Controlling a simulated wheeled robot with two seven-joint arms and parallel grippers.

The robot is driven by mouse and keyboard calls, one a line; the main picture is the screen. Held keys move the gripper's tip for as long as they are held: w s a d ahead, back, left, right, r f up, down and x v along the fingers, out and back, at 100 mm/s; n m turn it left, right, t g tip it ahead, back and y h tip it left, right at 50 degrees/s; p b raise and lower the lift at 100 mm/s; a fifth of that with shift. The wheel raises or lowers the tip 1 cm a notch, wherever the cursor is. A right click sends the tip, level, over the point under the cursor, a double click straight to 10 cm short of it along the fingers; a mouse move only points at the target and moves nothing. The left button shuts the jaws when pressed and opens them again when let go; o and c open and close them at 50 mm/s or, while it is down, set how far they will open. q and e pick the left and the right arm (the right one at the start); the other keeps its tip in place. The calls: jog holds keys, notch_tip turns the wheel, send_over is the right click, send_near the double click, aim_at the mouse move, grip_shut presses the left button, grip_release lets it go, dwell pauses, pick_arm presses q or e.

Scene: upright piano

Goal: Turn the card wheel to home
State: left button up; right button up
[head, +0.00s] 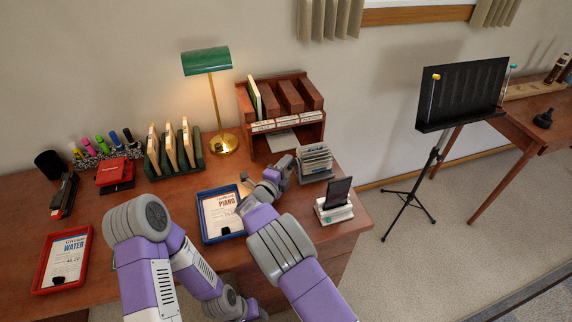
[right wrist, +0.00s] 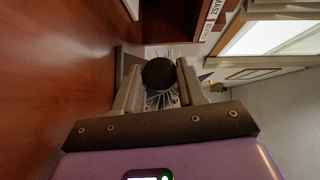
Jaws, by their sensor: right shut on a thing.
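The card wheel (head: 315,159), a rotary file with a fan of pale cards on a grey stand, is at the right of the desk in the head view. Its dark round knob (right wrist: 159,72) is between the fingers of my right gripper (right wrist: 158,88) in the right wrist view, with the cards' edges partly showing behind. My right gripper (head: 289,164) reaches the wheel's left side in the head view and is shut on the knob. The fingers hide part of the knob and wheel. My left arm shows at lower left, but its gripper does not.
A phone on a white stand (head: 335,208) is close in front of the wheel. A wooden file organizer (head: 270,98) is behind it. A blue tray (head: 206,224) lies left of my right arm, and a red tray (head: 40,283) is farther left. A brass lamp (head: 224,142) stands behind.

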jog(key=n+g+p, duration=0.1)
jog(key=p, duration=0.2)
jog(key=r+n+g+p, duration=0.1)
jog(key=g+p, duration=0.1)
jog(key=p, duration=0.1)
jog(key=shift+y, duration=0.3)
jog(key=shift+w+f+n+g+p, duration=0.15)
jog(key=shift+n+g+p, duration=0.45)
jog(key=shift+p, duration=0.45)
jog(key=o, duration=1)
jog(key=p+v, duration=0.1)
jog(key=v, duration=0.6)
jog(key=shift+s+a, duration=0.15)
jog(key=shift+s, duration=0.2)
